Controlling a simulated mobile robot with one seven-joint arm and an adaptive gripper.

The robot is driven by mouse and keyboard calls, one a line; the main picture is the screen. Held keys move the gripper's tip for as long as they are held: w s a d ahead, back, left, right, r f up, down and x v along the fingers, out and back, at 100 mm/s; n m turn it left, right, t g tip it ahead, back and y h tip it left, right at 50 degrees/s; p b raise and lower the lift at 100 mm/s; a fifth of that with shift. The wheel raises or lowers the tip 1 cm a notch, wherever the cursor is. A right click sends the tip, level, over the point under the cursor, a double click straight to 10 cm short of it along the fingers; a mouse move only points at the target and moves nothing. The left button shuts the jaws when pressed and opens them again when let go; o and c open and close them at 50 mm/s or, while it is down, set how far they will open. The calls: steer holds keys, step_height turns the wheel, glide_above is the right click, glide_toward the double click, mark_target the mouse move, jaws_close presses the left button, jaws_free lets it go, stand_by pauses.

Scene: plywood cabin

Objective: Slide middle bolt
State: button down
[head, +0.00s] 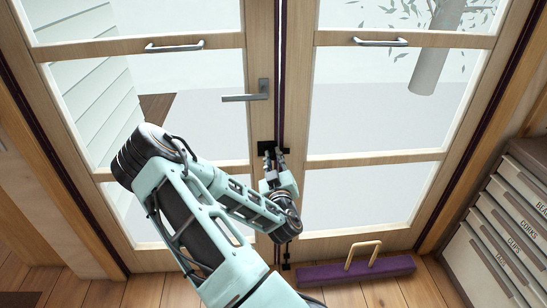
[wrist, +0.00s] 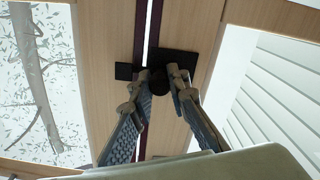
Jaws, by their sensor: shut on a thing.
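The middle bolt is a black fitting (head: 264,147) at the seam of the two glazed wooden doors, below the lever handle. In the wrist view its larger black plate (wrist: 178,60) lies right of the seam and a small black plate (wrist: 123,71) lies left of it. My gripper (head: 272,162) reaches the bolt from below in the head view. In the wrist view my gripper (wrist: 157,83) has its two fingers on either side of the bolt's dark round knob and is shut on it. The fingers partly hide the knob, and I cannot tell how far the bolt extends.
A lever handle (head: 246,96) sits above on the left door. Pull bars (head: 175,46) cross both doors higher up. Another black bolt (head: 286,258) is low at the seam. A purple block with a wooden handle (head: 357,272) lies on the floor. A drawer cabinet (head: 505,215) stands right.

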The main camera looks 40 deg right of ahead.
stand_by(0.3)
steer(key=shift+w+a, duration=0.55)
steer(key=shift+a, duration=0.3)
steer(key=shift+w+a, duration=0.5)
steer(key=shift+a, duration=0.35)
steer(key=c, duration=1.8)
jaws_free()
steer(key=shift+a, duration=0.1)
steer(key=shift+c, duration=0.2)
steer(key=shift+s, duration=0.2)
steer(key=v, duration=0.7)
steer(key=shift+a, duration=0.15)
